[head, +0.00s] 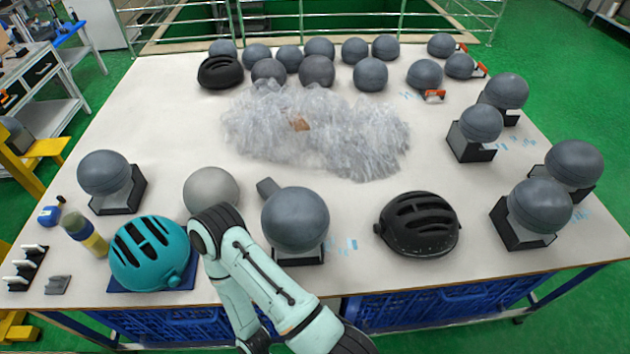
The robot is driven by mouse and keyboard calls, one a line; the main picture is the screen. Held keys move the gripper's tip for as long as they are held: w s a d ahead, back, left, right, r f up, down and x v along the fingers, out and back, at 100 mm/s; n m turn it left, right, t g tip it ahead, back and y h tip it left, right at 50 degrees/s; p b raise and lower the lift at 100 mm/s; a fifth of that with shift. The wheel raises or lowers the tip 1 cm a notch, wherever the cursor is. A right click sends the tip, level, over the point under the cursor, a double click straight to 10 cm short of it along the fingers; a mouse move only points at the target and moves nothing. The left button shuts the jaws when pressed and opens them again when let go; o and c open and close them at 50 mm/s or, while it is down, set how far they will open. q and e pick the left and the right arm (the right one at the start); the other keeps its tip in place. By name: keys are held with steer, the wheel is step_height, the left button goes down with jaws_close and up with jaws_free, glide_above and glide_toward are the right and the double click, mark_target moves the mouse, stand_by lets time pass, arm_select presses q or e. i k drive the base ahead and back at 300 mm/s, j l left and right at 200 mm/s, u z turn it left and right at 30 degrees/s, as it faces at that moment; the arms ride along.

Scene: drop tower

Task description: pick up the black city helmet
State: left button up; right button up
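A black vented helmet (418,224) rests on the front right part of the white table, with nothing touching it. A second black helmet (220,71) sits at the back left of the table, beside the grey balls. I cannot tell from looks alone which is the city helmet. A mint-green arm of mine rises from the bottom edge, left of the nearer black helmet. No gripper shows in the head view, so whether either is open or shut is hidden.
A teal helmet (150,253) sits at the front left. A grey headform (295,220) on a black base stands left of the nearer black helmet. More headforms (540,206) line the right side. Crumpled clear plastic (315,130) covers the middle. Bare tabletop surrounds the nearer black helmet.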

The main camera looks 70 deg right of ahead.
mark_target(416, 224)
steer(key=z, duration=3.5)
